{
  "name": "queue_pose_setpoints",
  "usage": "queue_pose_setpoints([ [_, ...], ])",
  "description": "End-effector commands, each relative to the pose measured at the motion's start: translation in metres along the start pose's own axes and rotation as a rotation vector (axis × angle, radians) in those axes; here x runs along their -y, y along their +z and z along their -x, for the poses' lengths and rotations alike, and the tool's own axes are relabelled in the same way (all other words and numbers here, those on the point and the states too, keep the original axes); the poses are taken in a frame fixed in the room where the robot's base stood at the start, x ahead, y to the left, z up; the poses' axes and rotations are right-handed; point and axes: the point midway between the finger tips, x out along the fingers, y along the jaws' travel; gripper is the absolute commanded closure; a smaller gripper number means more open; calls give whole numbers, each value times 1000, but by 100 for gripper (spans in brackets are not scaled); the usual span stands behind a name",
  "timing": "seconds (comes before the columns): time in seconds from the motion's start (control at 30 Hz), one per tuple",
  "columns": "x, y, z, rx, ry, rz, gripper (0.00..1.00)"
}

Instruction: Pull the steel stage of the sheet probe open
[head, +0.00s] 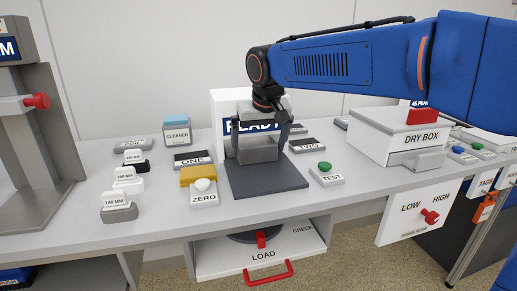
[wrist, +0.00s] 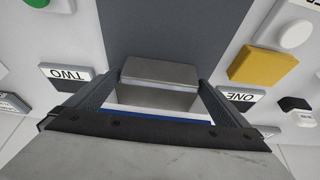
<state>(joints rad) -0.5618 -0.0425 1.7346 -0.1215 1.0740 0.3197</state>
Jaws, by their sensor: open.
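The sheet probe (head: 220,107) is a white housing with a blue READY display, partly hidden behind my gripper. Its grey steel stage (head: 258,156) is a block at the back of a dark grey plate (head: 268,182). In the wrist view the steel stage (wrist: 160,72) lies between the fingertips, with the dark plate (wrist: 165,30) beyond it. My gripper (head: 258,148) is open and points down, with one finger on each side of the stage. The wrist view shows my gripper (wrist: 160,82) too; I cannot tell whether the fingers touch the stage.
A ZERO button (head: 203,187) with a yellow block (head: 198,175) stands left of the plate, and a green TEST button (head: 325,167) right of it. ONE (head: 192,160) and TWO (head: 308,147) blocks flank the probe. A DRY BOX (head: 405,135) stands right. The plate's front is clear.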

Motion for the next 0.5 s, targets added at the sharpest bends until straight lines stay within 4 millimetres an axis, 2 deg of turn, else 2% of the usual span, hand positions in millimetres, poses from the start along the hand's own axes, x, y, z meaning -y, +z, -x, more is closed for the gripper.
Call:
queue_pose_setpoints([
  [0.17, 0, 0, -13, 1, 0, 0, 0],
  [0.47, 0, 0, -14, 0, 0, 0, 0],
  [0.5, 0, 0, -14, 0, 0, 0, 5],
])
